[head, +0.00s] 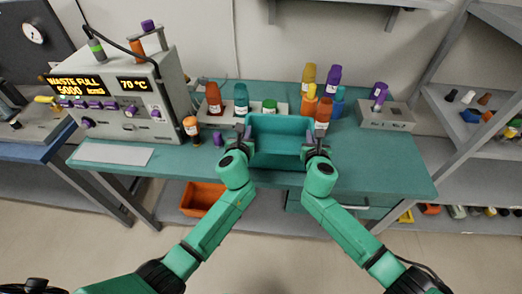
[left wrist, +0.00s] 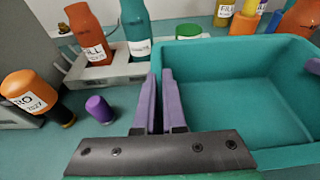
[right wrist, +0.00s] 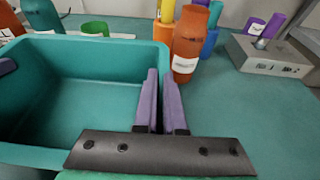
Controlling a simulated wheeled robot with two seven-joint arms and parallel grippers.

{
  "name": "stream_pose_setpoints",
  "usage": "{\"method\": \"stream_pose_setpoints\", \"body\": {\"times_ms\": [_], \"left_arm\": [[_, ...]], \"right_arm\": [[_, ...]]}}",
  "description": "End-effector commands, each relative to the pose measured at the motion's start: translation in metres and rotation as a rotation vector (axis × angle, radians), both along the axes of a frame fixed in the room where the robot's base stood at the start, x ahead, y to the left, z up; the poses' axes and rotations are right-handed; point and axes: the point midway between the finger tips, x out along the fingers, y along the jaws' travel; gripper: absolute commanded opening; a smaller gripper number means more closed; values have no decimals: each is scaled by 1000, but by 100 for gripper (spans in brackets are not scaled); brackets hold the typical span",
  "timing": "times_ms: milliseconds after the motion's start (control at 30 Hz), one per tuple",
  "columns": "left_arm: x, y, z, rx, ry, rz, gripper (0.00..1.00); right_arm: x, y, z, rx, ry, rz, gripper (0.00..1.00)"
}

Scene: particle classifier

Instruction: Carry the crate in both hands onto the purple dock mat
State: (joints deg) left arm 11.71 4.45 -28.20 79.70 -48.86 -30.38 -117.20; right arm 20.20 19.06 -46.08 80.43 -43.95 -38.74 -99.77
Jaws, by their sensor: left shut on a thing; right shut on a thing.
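The teal crate (head: 280,126) is over the middle of the bench, and it looks empty. My left gripper (head: 246,145) is shut on its left wall, and my right gripper (head: 318,152) is shut on its right wall. In the left wrist view the purple fingers (left wrist: 165,98) pinch the rim of the crate (left wrist: 240,85). In the right wrist view the fingers (right wrist: 161,98) do the same on the opposite wall (right wrist: 90,90). I cannot tell whether the crate's base touches the bench. I see no purple dock mat in these views.
Orange, teal and green bottles stand in a rack (head: 225,117) behind the crate. A grey box (head: 386,115) is farther right; bench between is clear.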

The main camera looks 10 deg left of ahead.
Motion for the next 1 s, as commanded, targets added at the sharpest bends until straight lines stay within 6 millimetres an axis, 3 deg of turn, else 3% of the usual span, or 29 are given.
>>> {"method": "stream_pose_setpoints", "body": {"times_ms": [67,100,167,567,1000], "left_arm": [[1,2,-13,1,-1,4,0],[0,2,-9,1,0,5,19],[0,2,-7,1,1,4,38],[-7,1,-5,2,-1,2,38],[-104,1,24,1,1,1,38]], "right_arm": [[0,-1,-13,-2,-1,-3,0],[0,-2,-9,-2,0,-4,19],[0,-1,-8,-2,0,-3,38],[0,0,-7,0,0,-1,38],[0,0,-7,0,0,0,38]]}}
